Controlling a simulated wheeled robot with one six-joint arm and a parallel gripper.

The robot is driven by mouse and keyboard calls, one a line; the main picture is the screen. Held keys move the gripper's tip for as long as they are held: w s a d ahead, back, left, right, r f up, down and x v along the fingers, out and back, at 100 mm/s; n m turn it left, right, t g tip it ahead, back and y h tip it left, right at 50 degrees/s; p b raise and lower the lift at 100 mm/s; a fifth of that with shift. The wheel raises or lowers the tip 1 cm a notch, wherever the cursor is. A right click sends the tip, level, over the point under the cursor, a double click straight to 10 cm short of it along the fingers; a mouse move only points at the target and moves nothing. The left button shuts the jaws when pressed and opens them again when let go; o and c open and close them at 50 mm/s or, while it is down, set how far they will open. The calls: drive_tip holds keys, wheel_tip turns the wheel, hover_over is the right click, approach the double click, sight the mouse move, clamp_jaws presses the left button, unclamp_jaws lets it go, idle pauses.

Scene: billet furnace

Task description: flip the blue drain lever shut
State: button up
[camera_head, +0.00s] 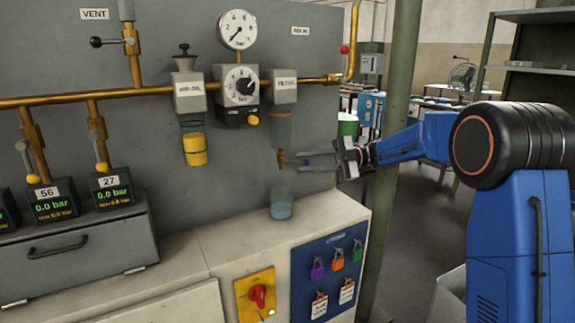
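The filter unit (285,88) hangs on the brass pipe, with a greenish clear bowl (281,128) below it. A small brass drain fitting (281,159) sits under the bowl. I cannot make out a blue lever there; it is too small or hidden. My gripper (301,160) comes in from the right, with its two thin fingers level and apart. Its fingertips are just right of the drain fitting; I cannot tell whether they touch it. A bluish clear cup (281,204) stands on the cabinet top directly below the drain.
A lubricator with a yellow bowl (195,149) and a regulator with a gauge (239,30) are left of the filter. A green post (397,70) stands behind my arm. A blue padlock board (330,270) and red rotary switch (257,296) are on the cabinet front.

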sight(295, 163)
drive_tip(key=shift+x, duration=3.05)
clamp_jaws()
